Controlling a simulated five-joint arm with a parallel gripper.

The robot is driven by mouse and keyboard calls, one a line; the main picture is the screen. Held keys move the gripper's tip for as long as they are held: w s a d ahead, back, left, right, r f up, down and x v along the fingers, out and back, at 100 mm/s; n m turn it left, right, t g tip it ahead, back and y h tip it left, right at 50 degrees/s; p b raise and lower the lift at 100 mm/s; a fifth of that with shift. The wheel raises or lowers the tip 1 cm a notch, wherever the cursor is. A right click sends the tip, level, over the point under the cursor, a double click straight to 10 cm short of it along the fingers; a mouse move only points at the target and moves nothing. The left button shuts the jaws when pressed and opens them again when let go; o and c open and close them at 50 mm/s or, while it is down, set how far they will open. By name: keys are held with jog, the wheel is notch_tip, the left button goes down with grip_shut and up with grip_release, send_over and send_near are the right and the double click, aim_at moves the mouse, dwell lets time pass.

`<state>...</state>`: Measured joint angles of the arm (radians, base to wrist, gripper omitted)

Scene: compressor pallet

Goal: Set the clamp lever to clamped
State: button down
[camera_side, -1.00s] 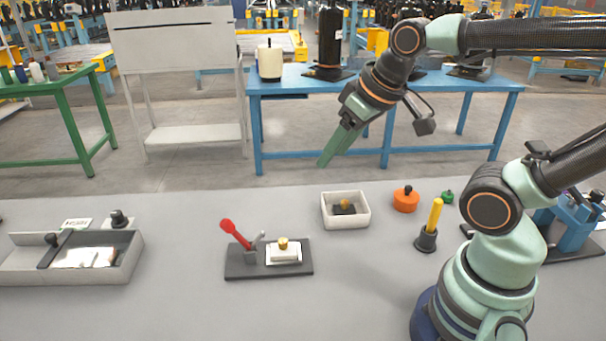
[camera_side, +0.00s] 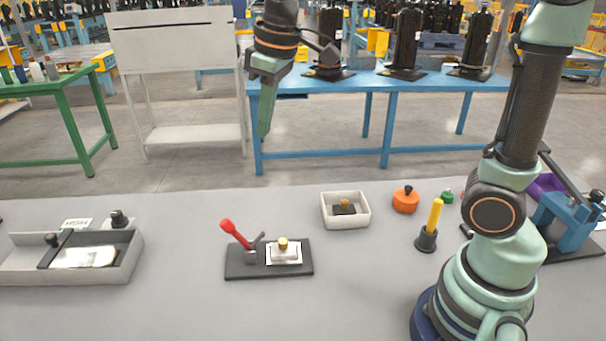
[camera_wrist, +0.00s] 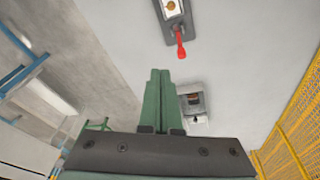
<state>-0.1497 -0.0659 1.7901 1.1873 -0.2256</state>
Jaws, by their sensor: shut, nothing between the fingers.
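The clamp lever (camera_side: 233,234) has a red handle that leans up and to the left from a dark base plate (camera_side: 240,271). A white block with a brass-coloured knob (camera_side: 283,250) sits on the right part of that plate. In the wrist view the red lever (camera_wrist: 180,45) points toward my gripper from the plate at the top. My gripper (camera_side: 265,132) is shut and empty, pointing down, high above and behind the lever in the side view. Its green fingers lie together in the wrist view (camera_wrist: 160,75), apart from the lever.
A white bin (camera_side: 345,224) holds a small dark part. An orange pot (camera_side: 405,200) and a yellow-handled tool (camera_side: 432,225) stand to the right. A grey tray (camera_side: 20,265) lies at the left. The grey table around the lever plate is clear.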

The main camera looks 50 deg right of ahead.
aim_at(239, 235)
jog(key=w+a+f+n+g+h, duration=0.1)
jog(key=w+a+f+n+g, duration=0.3)
jog(key=w+a+f, duration=0.6)
jog(key=shift+a+f+n, duration=0.95)
jog(key=shift+a+n, duration=0.25)
jog(key=shift+a, duration=0.5)
jog(key=shift+w, duration=0.1)
jog(key=s+d+f, duration=0.3)
jog(key=f, duration=0.5)
jog(key=shift+s+d, duration=0.2)
jog(key=shift+d, duration=0.1)
jog(key=shift+s+d+r, duration=0.15)
jog(key=shift+d+r, duration=0.05)
